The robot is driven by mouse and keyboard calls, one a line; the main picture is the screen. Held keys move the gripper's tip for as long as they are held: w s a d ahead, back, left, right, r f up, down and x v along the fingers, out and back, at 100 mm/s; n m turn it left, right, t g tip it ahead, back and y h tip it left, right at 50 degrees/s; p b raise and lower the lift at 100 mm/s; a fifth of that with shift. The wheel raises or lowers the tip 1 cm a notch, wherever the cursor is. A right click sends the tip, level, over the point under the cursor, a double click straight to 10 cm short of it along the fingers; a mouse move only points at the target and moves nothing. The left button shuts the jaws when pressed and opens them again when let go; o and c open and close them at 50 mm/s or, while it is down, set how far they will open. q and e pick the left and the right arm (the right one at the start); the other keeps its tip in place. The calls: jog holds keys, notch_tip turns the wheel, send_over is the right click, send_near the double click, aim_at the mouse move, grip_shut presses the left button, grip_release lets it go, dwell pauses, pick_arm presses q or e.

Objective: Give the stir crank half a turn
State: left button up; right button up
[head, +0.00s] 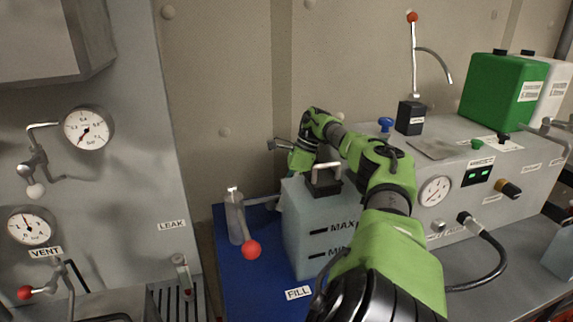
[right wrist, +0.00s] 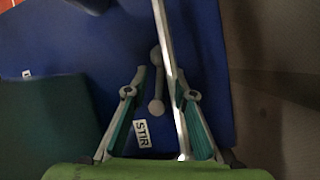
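The STIR label (right wrist: 142,134) lies on the blue surface in the right wrist view. Beside it is a small pale piece with rounded ends (right wrist: 157,104), probably the stir crank, between the spread fingers of my right gripper (right wrist: 158,100). I cannot tell whether either finger touches it. A long pale bar (right wrist: 168,50) runs past it, close to the right finger. In the head view, my right arm reaches behind the translucent tank (head: 305,245), where the tank and arm hide the crank. My left gripper is not in view.
The grey control box (head: 450,215) and green canister (head: 500,92) are to the right. A gauge panel (head: 120,180) stands left.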

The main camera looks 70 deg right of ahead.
jog(key=v, duration=1.1)
jog(key=shift+r, duration=0.35)
jog(key=shift+s+d, duration=0.1)
jog(key=shift+d, duration=0.05)
dwell(0.3)
